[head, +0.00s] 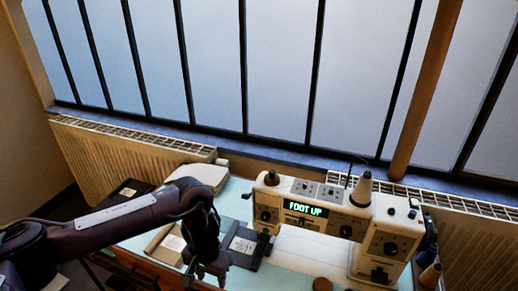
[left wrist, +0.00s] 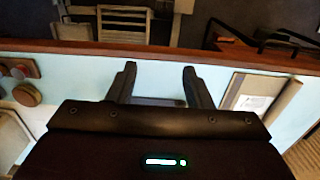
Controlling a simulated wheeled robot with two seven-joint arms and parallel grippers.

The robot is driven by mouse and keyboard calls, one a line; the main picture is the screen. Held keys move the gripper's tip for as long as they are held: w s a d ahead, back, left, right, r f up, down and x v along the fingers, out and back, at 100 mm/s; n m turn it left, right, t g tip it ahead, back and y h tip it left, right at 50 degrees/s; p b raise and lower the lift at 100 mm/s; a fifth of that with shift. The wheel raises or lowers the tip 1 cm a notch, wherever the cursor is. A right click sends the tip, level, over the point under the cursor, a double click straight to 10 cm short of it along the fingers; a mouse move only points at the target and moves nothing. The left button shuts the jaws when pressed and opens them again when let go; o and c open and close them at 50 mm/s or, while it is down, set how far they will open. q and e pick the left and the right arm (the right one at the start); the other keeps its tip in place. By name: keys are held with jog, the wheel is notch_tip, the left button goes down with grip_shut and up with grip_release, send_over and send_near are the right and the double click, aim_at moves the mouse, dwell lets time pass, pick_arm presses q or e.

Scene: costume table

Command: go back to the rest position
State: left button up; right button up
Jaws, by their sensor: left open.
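My left gripper (head: 210,272) hangs at the end of my dark left arm, low in the head view, over the near part of the light blue table. In the left wrist view the two black fingers of the left gripper (left wrist: 160,80) stand apart, with only bare table top (left wrist: 155,85) and its reddish wooden edge showing between them. It holds nothing. My right gripper shows in neither view.
A cream sewing machine (head: 308,190) reading "FOOT UP" stands on the table's right. A beige tray with a paper (head: 168,243) and a dark folder with a label (head: 243,246) lie near the left gripper. Round wooden pieces (left wrist: 27,95) show in the left wrist view. Radiators and windows stand behind.

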pick_arm(q)
jog(key=s+d+r+m+t+h, duration=0.2)
jog(key=s+d+h, duration=0.15)
jog(key=d, duration=0.75)
jog(key=s+d+r+m+t+h, duration=0.2)
jog(key=s+d+r+m+h, duration=0.15)
jog(key=d, duration=0.85)
jog(key=w+a+r+n+t+y, duration=0.1)
jog(key=a+n+t, duration=0.1)
jog(key=a, duration=0.3)
jog(key=a+r+n+t+y, duration=0.1)
jog(key=a+r+n, duration=0.15)
jog(key=a, duration=0.35)
jog(key=s+a+f+n+g+y, duration=0.25)
jog(key=s+a, duration=0.35)
jog(key=a, duration=0.4)
jog(key=s+a+f+n+g+y, duration=0.1)
jog(key=s+a+f+y, duration=0.3)
jog(key=a, duration=0.6)
notch_tip(320, 180, down, 28)
jog(key=s+g+h, duration=0.1)
jog(key=s+h, duration=0.1)
jog(key=s+a+f+g, duration=0.1)
jog(key=s+a+f, duration=0.1)
jog(key=s+f, duration=1.7)
jog(key=shift+s+a+m, duration=0.4)
jog(key=shift+s+m, duration=0.05)
jog(key=shift+s, duration=0.25)
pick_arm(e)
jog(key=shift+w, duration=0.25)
